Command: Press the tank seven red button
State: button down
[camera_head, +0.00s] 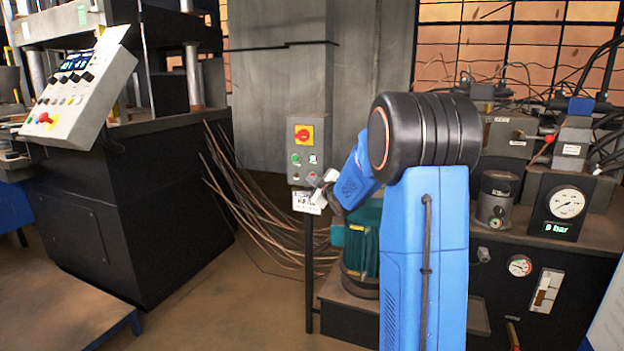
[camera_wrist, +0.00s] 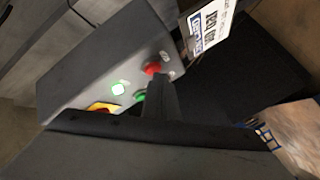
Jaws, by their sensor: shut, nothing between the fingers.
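A grey control box (camera_head: 308,133) stands on a thin black post in the middle of the head view. It has a yellow and red rotary switch (camera_head: 304,134), a green button (camera_head: 296,158) and a lit button (camera_head: 313,159). My gripper (camera_head: 325,184) is at the box's lower right. The wrist view shows the red button (camera_wrist: 152,69) on the box face, with the lit button (camera_wrist: 118,89) and the green button (camera_wrist: 139,98) nearby. My shut, empty fingers (camera_wrist: 158,82) end right beside the red button in that view; I cannot tell whether they touch it. They partly cover the green button.
A white label (camera_head: 306,201) hangs under the box; its text is unclear. A pump with a green motor (camera_head: 361,243) stands behind my arm. A press console (camera_head: 72,90) with another red button is at left. A gauge (camera_head: 567,203) reads 0 bar at right.

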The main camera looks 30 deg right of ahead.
jog(key=shift+w+d, duration=0.1)
jog(key=shift+d, duration=0.1)
dwell(0.3)
dwell(0.3)
jog(key=shift+s+a, duration=0.55)
jog(key=shift+a, duration=0.15)
jog(key=shift+s+a, duration=0.8)
jog(key=shift+a, duration=0.2)
jog(key=shift+s+a, duration=0.75)
jog(key=shift+a, duration=0.25)
jog(key=s+a+f+m+g, duration=0.3)
jog(key=s+a, duration=0.4)
jog(key=s, duration=0.9)
jog(key=s+a+f+m+g+y, duration=0.1)
jog(key=s+a+f+g, duration=0.3)
jog(key=s, duration=1.3)
jog(key=s+a+f+m+g, duration=0.4)
jog(key=s+a, duration=0.6)
jog(key=s, duration=0.7)
jog(key=shift+a+m+g+y, duration=0.15)
jog(key=shift+m+g+y, duration=0.2)
jog(key=shift+g, duration=0.35)
